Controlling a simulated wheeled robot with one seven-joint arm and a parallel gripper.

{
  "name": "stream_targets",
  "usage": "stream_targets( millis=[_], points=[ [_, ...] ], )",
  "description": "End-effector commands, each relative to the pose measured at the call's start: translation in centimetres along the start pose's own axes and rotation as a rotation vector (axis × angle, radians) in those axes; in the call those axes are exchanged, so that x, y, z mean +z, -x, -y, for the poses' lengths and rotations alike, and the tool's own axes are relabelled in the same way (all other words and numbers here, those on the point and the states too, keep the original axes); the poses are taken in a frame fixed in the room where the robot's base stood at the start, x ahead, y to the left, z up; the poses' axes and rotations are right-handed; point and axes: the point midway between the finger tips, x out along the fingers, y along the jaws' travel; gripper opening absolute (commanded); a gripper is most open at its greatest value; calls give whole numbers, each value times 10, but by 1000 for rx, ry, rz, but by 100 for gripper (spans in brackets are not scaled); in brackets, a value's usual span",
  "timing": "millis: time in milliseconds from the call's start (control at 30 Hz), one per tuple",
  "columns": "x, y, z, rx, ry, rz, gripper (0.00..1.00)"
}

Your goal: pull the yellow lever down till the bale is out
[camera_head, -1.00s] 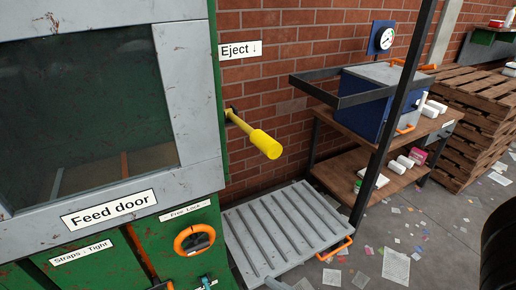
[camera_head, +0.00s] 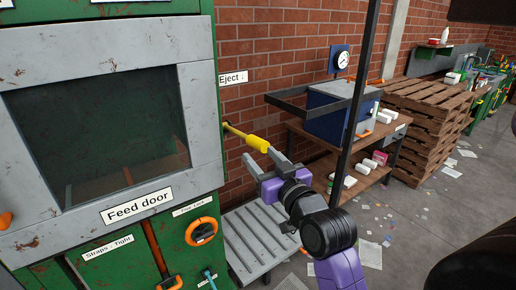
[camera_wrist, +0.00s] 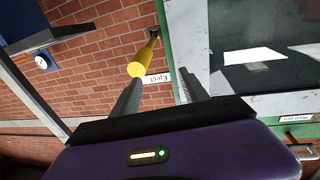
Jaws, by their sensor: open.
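The yellow lever (camera_head: 248,138) sticks out from the side of the green machine, beside the "Eject ↓" sign (camera_head: 232,76). It points outward with a slight downward slope. My gripper (camera_head: 266,160) is open and empty, with its fingertips close to the lever's thick end. In the wrist view the lever (camera_wrist: 144,58) lies ahead, near the left finger and partly between the two fingers (camera_wrist: 160,80). I cannot tell whether a finger touches it. No bale shows. Behind the feed door's dark window (camera_head: 95,130) the chamber looks mostly empty.
A grey slatted platform (camera_head: 245,248) stands low beside the machine, partly behind my arm. A dark post (camera_head: 358,95) with a black bracket (camera_head: 300,103) rises right of my gripper. A wooden bench (camera_head: 325,138) carries a blue box. Stacked pallets (camera_head: 430,110) stand farther right.

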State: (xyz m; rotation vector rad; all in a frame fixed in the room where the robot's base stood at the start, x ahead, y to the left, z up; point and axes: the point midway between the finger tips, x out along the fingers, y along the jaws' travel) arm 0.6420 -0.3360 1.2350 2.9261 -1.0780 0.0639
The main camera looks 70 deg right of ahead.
Motion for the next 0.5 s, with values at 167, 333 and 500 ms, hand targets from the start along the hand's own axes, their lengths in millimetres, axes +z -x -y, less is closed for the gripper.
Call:
stream_targets(
  millis=[167,333,500],
  points=[
    [-25,-12,-22,26,18,0,52],
    [-31,-22,-34,17,49,64,52],
    [-27,-28,-40,-31,104,193,52]
  ],
)
